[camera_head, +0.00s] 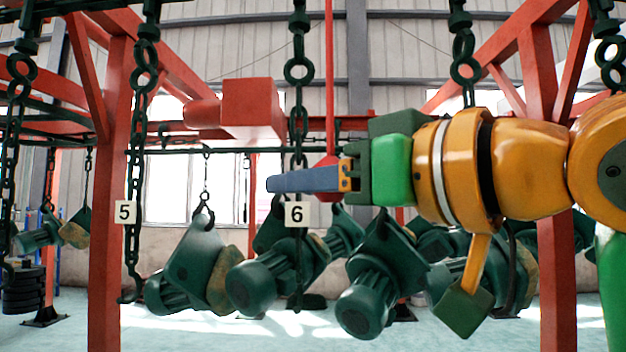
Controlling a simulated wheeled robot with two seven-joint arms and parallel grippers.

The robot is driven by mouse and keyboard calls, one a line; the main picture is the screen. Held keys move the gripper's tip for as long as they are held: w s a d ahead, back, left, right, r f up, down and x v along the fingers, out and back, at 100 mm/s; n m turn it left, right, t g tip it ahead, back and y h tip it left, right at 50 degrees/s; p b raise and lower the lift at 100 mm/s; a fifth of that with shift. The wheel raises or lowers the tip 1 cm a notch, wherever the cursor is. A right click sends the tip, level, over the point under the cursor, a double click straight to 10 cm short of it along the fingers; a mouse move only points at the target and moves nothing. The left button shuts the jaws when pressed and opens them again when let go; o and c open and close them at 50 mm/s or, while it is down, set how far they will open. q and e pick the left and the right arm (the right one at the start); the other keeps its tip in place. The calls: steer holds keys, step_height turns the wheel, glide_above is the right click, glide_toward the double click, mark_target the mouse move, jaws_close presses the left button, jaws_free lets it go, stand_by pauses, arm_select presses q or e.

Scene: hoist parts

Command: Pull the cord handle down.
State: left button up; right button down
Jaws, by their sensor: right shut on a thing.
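A thin red cord (329,70) hangs straight down from the top of the head view. It ends in a red, flared cord handle (330,161). My right gripper (300,180) reaches in from the right, its blue-grey finger pointing left and level. It is shut on the red handle; the finger covers the handle's middle, and a small red part shows below it. The far finger is hidden. My left gripper is not in view.
Dark green hoist motors (278,272) hang on chains behind and below my right gripper. A chain with a white "6" tag (297,214) hangs just left of the cord. Another chain bears a "5" tag (125,212). Red posts (110,200) stand at both sides.

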steer(key=shift+c, duration=2.2)
jaws_free()
steer(key=b+v, duration=0.2)
steer(key=v, duration=0.5)
steer(key=shift+b, duration=0.4)
steer(key=shift+r, duration=0.1)
